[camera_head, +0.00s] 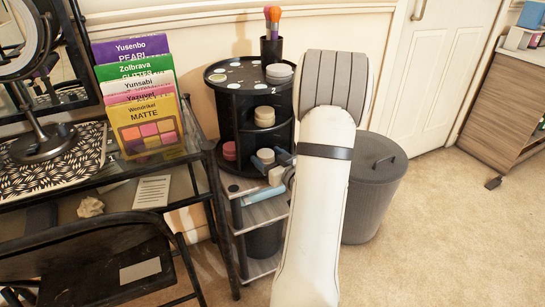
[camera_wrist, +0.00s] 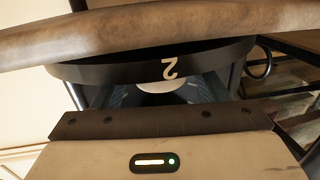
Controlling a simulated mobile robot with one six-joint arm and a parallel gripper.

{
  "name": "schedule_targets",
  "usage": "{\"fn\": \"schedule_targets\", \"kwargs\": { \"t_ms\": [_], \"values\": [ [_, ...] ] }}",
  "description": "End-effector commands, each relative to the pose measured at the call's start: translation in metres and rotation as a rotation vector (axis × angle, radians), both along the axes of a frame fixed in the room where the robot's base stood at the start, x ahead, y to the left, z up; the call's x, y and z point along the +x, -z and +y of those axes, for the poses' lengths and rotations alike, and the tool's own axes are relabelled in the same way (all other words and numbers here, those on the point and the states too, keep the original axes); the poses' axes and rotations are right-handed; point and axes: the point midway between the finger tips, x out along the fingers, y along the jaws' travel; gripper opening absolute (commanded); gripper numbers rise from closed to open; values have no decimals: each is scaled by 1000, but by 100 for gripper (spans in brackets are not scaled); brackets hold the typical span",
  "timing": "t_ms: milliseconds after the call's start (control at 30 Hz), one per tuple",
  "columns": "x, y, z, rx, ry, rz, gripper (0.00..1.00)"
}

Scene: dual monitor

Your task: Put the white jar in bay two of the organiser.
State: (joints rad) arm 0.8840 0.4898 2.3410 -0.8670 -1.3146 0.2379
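The organiser (camera_head: 240,84) is a black round stand with open tiers; a white number 2 marks its upper rim. In the wrist view, a dark curved rim (camera_wrist: 110,73) carries an upside-down 2. A pale round object (camera_wrist: 158,87), possibly the white jar, shows partly below that rim, between my grey fingers. In the head view, my gripper (camera_head: 271,162) is at the organiser's lower right, with a pale round jar (camera_head: 266,155) at its fingertips. The fingers are apart, but whether they press on the jar is unclear. My arm hides the organiser's right side.
Cream jars (camera_head: 264,116) sit on the middle tier and pink jars (camera_head: 229,151) on the lower left. A brush cup (camera_head: 271,50) stands on top. A grey bin (camera_head: 375,185) is to the right; a black desk (camera_head: 120,172) is to the left. Open carpet lies right.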

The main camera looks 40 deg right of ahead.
Motion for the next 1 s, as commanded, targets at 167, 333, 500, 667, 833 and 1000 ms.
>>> {"fn": "schedule_targets", "kwargs": {
  "t_ms": [167, 333, 500, 667, 833, 1000],
  "values": [
    [0, 0, 0, 0, 1, 0, 73],
    [0, -3, -1, 0, 1, 0, 73],
    [-18, -6, -1, 2, 5, 1, 73],
    [-54, -9, 0, 3, 8, 1, 73],
    [-89, -10, 2, 2, 7, 1, 73],
    [-111, -10, 4, 1, 5, 1, 73]
  ]
}}
